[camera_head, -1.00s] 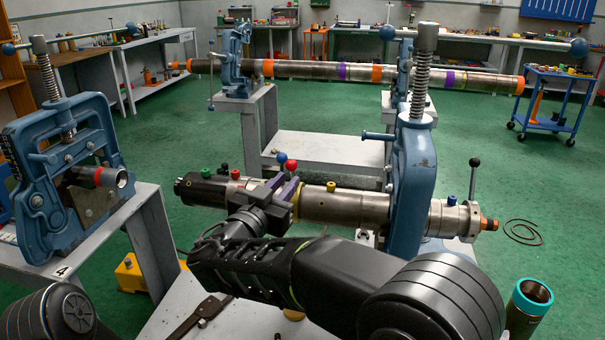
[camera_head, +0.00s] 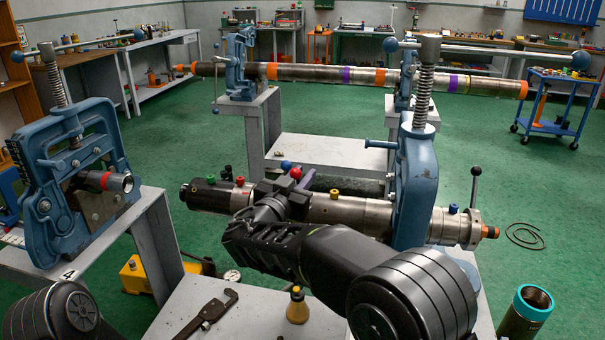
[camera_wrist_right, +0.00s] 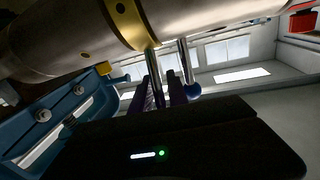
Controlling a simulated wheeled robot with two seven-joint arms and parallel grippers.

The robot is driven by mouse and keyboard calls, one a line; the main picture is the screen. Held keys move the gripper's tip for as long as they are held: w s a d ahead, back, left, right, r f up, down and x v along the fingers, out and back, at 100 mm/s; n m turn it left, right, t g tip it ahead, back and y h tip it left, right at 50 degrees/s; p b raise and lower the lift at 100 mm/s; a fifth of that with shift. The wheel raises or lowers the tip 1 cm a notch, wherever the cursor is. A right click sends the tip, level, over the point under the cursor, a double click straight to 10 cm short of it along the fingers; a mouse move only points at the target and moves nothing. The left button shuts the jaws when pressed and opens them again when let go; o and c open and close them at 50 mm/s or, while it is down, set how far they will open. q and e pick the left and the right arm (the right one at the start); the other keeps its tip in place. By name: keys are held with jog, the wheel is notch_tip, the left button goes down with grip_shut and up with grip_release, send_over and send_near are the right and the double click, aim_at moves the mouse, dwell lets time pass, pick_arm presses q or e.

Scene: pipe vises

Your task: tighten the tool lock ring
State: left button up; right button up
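The tool (camera_head: 335,208) is a long steel cylinder held level in the blue vise (camera_head: 414,190). Its lock ring is a gold band (camera_wrist_right: 120,20) in the right wrist view, with two metal lever rods. My left gripper is out of view.
A second blue vise (camera_head: 75,185) stands at left with a short pipe. The front bench carries a wrench (camera_head: 210,315) and a yellow-topped bottle (camera_head: 298,306). A teal-rimmed cup (camera_head: 528,310) stands front right. A long banded pipe (camera_head: 330,75) lies behind.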

jog(key=shift+c, duration=0.2)
grip_shut()
dwell(1.3)
